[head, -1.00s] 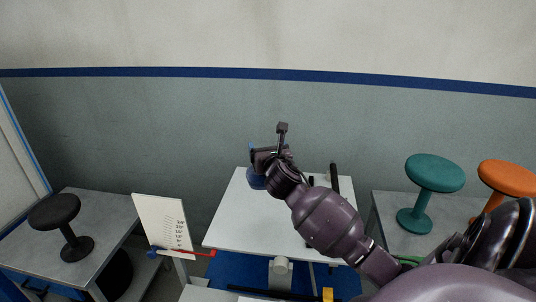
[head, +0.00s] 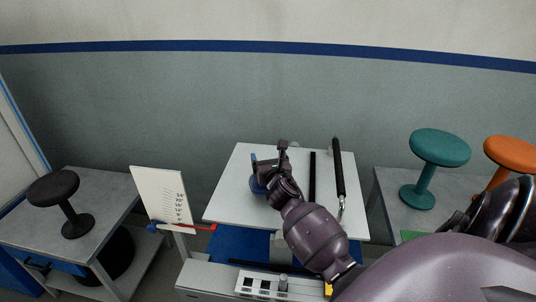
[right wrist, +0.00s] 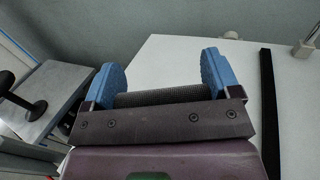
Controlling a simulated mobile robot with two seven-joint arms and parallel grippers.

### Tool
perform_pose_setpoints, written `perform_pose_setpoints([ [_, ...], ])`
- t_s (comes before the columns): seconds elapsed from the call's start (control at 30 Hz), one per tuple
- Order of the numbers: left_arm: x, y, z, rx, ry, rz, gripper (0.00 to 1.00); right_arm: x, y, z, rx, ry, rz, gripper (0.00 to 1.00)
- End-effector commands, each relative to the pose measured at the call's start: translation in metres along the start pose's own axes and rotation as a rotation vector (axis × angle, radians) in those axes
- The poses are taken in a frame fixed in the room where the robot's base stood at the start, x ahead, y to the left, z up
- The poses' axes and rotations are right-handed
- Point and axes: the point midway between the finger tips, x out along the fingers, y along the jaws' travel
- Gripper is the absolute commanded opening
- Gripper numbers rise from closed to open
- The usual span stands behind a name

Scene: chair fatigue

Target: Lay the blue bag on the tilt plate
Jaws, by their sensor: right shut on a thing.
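The tilt plate (head: 225,207) is the large white board in the middle of the head view. My right gripper (head: 266,172) is over its left half, shut on the blue bag (head: 257,188). I cannot tell whether the bag touches the plate. My left gripper is not in view.
A black strip (head: 312,178) and a black rod (head: 338,168) lie along the plate's right part. A white scale board (head: 160,193) with a red pointer (head: 200,226) stands left of the plate. Stools (head: 440,147) stand on side tables. The plate's left front is clear.

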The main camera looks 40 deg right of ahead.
Motion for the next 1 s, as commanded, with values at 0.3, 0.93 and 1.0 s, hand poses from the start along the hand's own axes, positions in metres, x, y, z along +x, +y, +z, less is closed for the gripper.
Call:
perform_pose_setpoints([
  [0.3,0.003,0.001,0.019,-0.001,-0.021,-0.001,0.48,0.001,0.001,-0.028,0.001,-0.003,0.000,0.09],
  [0.93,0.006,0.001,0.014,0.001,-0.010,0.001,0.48,0.000,0.000,-0.033,0.001,0.002,0.000,1.00],
  [1.0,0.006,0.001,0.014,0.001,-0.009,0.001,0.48,0.000,0.000,-0.033,0.001,0.002,0.000,1.00],
])
